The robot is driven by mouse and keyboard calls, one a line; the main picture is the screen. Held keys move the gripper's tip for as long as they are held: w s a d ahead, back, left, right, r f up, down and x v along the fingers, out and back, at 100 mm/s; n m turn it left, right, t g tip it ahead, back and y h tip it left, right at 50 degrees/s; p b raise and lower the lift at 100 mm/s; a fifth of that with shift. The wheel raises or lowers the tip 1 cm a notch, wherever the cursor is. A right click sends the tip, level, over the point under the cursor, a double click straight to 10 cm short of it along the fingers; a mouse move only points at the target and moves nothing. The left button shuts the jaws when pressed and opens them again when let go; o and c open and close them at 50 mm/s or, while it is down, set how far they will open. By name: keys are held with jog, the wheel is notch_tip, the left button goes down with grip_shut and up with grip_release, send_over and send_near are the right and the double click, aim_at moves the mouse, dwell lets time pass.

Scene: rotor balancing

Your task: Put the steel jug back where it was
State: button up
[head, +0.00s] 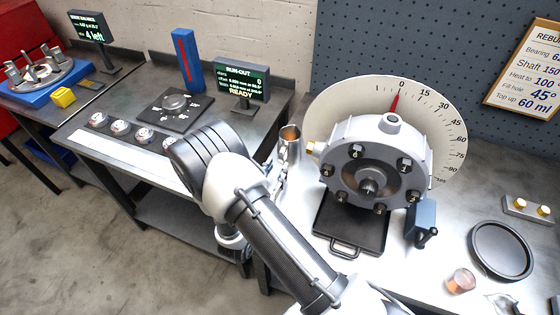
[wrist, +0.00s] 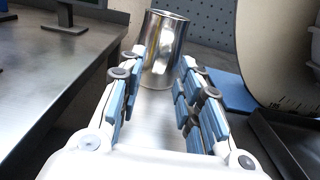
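The steel jug (head: 289,150) stands upright at the left end of the bright bench, left of the rotor housing; its lower part is partly hidden in the head view. In the wrist view the shiny jug (wrist: 162,45) is straight ahead, at the far end of my gripper's fingers. My gripper (wrist: 160,65) has its two blue-padded fingers spread apart, one on each side of the jug's lower part. I cannot tell whether the tips touch it. In the head view my arm mostly hides the gripper.
The rotor housing (head: 374,165) with its dial (head: 322,108) stands close right of the jug. A black tray (head: 345,225) lies below it. The run-out display (head: 241,80) stands behind left. A round black dish (head: 501,250) is at right.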

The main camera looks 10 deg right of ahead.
jog(key=p+v, duration=0.1)
jog(key=v, duration=0.6)
jog(key=shift+s+a, duration=0.15)
jog(key=shift+s, duration=0.1)
